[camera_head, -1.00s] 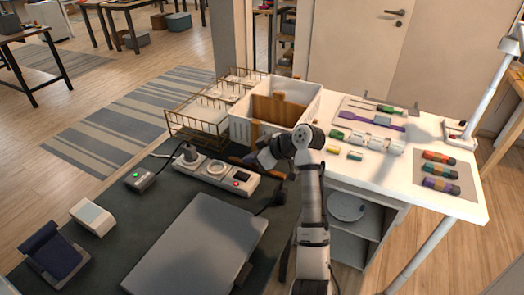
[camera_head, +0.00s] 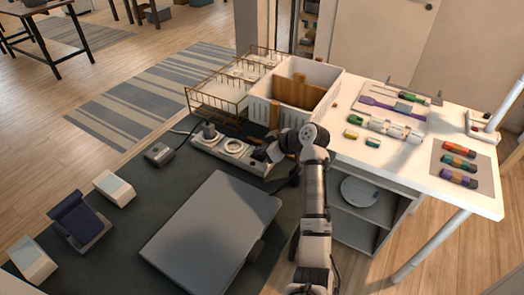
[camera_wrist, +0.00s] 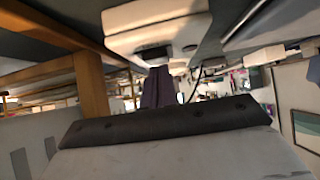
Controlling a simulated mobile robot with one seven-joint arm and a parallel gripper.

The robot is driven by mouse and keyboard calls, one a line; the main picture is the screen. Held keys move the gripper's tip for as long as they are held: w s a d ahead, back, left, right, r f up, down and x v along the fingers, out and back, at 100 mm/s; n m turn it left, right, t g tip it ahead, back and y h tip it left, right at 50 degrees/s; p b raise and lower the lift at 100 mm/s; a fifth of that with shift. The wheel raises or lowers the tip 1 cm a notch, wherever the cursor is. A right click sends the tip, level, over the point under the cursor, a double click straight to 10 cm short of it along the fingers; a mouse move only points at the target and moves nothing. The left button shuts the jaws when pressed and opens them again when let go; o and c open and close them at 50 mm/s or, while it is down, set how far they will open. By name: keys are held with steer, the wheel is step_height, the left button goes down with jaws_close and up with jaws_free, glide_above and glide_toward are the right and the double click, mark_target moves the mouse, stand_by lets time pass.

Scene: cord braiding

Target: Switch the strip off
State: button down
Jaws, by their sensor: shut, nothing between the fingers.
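The white power strip (camera_head: 205,144) lies on the dark mat, in the head view left of my gripper. A dark round plug (camera_head: 209,131) sits in its left socket, and a round socket (camera_head: 234,147) beside it is empty. My gripper (camera_head: 260,157) is shut and empty at the strip's right end. It covers the part where the switch is, so the switch's position is hidden. No red light shows there. I cannot tell from this view whether the fingers touch the switch. The small grey box (camera_head: 158,154) left of the strip shows no green light.
A closed grey laptop (camera_head: 210,230) lies in front of the strip. A wire rack (camera_head: 215,100) and a white crate (camera_head: 262,112) stand behind it. A white table (camera_head: 420,165) with tools and coloured bundles is at the right. Small stands are at the left.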

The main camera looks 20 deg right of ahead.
steer(key=shift+f+p, duration=0.15)
steer(key=shift+p, duration=0.2)
steer(key=shift+a, duration=0.1)
steer(key=shift+w+a+r, duration=0.25)
steer(key=shift+w+a, duration=0.15)
steer(key=shift+w, duration=0.2)
